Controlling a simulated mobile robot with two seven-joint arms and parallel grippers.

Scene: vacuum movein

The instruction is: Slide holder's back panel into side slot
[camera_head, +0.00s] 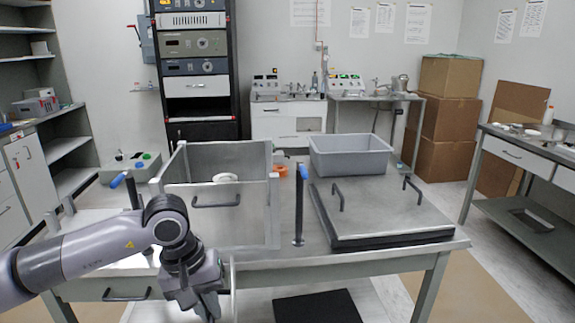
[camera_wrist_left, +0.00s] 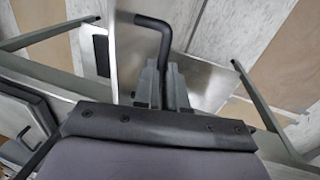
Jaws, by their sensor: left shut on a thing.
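The holder looks like an open-topped metal box (camera_head: 240,225) on the table, with a black handle on its near wall and raised corner posts. My left gripper (camera_head: 208,308) is low in front of the table, below the box's near side. In the left wrist view my left gripper (camera_wrist_left: 160,88) is shut on a black bent handle (camera_wrist_left: 156,22) fixed to a flat metal panel (camera_wrist_left: 137,48). In the head view a thin upright panel edge (camera_head: 233,285) shows just right of the gripper, apart from the box. The side slot cannot be made out. My right gripper is out of view.
The metal table (camera_head: 400,258) carries a grey bin (camera_head: 350,156), a flat lid with two handles (camera_head: 375,210), and blue-topped black posts (camera_head: 299,210). An orange item (camera_head: 281,171) sits behind the box. A dark mat (camera_head: 316,306) lies below the table's front.

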